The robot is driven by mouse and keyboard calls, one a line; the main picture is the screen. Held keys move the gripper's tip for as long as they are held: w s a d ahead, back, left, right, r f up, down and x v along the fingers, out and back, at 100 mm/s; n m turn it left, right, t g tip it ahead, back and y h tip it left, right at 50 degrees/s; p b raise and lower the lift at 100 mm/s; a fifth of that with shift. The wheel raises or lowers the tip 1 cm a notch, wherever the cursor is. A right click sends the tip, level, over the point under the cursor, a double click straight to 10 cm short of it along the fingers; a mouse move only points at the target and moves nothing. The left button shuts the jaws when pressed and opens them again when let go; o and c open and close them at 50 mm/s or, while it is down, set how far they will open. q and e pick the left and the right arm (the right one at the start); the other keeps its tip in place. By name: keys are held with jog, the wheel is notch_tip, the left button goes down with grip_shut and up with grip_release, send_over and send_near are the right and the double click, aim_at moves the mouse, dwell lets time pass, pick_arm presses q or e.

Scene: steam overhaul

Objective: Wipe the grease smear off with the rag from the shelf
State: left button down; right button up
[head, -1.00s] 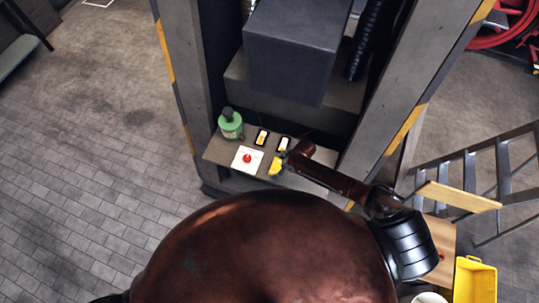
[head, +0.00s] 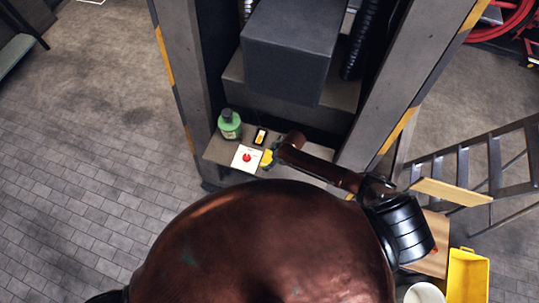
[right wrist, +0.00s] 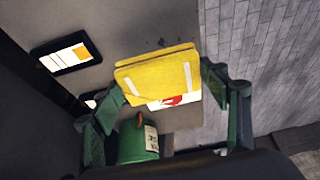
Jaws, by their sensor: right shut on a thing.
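The yellow rag (head: 267,158), a folded pad, is between the fingers of my right gripper (head: 277,148), over the shelf (head: 219,152). In the right wrist view the rag (right wrist: 158,74) spans much of the gap between the green fingers (right wrist: 165,95), and the gripper is shut on it. The rag partly covers a white card with a red mark (right wrist: 172,101). This card (head: 247,158) lies just left of the rag in the head view. I cannot make out the grease smear in either current view. My left gripper is not in view.
A black-framed card (head: 260,136) lies behind the rag. Grey posts (head: 187,90) flank the shelf, below a dark box (head: 297,50). A yellow bin (head: 468,276) is at lower right.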

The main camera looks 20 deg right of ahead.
jog(key=shift+r, duration=1.15)
